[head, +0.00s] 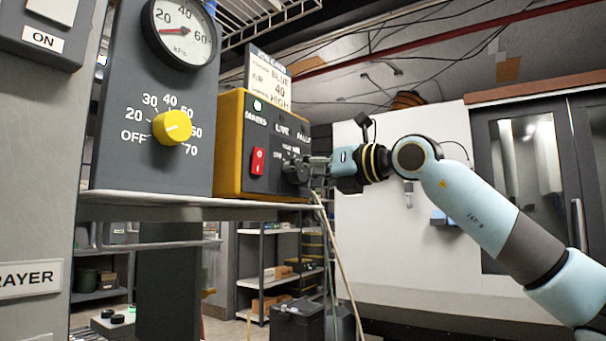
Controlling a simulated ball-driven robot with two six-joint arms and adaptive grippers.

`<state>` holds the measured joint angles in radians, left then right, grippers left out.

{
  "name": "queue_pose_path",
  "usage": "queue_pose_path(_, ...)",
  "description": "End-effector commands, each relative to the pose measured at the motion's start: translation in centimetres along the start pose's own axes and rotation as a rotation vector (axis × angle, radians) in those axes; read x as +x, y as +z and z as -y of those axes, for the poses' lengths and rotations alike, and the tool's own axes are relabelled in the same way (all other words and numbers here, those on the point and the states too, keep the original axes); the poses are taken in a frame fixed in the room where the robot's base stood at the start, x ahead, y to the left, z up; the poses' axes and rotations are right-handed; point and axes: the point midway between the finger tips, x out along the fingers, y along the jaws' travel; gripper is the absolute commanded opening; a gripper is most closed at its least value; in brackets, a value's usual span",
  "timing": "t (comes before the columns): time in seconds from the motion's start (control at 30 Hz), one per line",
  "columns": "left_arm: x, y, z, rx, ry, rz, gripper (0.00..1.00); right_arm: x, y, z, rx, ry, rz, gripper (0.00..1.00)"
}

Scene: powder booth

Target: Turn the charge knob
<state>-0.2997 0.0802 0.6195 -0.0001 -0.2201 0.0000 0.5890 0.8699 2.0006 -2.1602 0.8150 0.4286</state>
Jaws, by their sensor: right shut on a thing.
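The charge knob (288,172) is a dark knob at the lower right of the dark front panel of a yellow box (229,150). It is mostly hidden by my right gripper (300,171), which comes in from the right and is shut on it. The printing around the knob is too small to read fully. My left gripper is not in view.
A yellow dial (172,127) marked OFF to 70 sits on the grey panel to the left, under a pressure gauge (180,30). A red switch (258,161) is left of the knob. The box stands on a shelf (150,203). Cables hang below the gripper.

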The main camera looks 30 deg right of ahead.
Motion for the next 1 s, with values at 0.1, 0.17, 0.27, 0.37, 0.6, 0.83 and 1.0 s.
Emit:
queue_pose_path(0.1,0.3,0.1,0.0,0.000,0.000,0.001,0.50,0.0,0.0,0.0,0.077,-0.001,-0.004,0.07)
queue_pose_path(0.17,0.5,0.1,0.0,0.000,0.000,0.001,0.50,0.0,0.0,0.0,0.128,-0.001,-0.006,0.07)
queue_pose_path(0.27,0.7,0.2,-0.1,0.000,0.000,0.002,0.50,0.0,0.0,0.1,0.218,-0.003,-0.012,0.07)
queue_pose_path(0.37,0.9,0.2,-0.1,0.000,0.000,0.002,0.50,0.0,0.0,0.1,0.313,-0.004,-0.017,0.07)
queue_pose_path(0.6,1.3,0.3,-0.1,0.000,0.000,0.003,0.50,0.0,0.0,0.1,0.542,-0.007,-0.031,0.07)
queue_pose_path(0.83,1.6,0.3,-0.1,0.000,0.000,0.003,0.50,0.0,0.1,0.1,0.760,-0.010,-0.043,0.07)
queue_pose_path(1.0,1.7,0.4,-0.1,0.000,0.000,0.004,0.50,0.0,0.1,0.1,0.921,-0.012,-0.053,0.07)
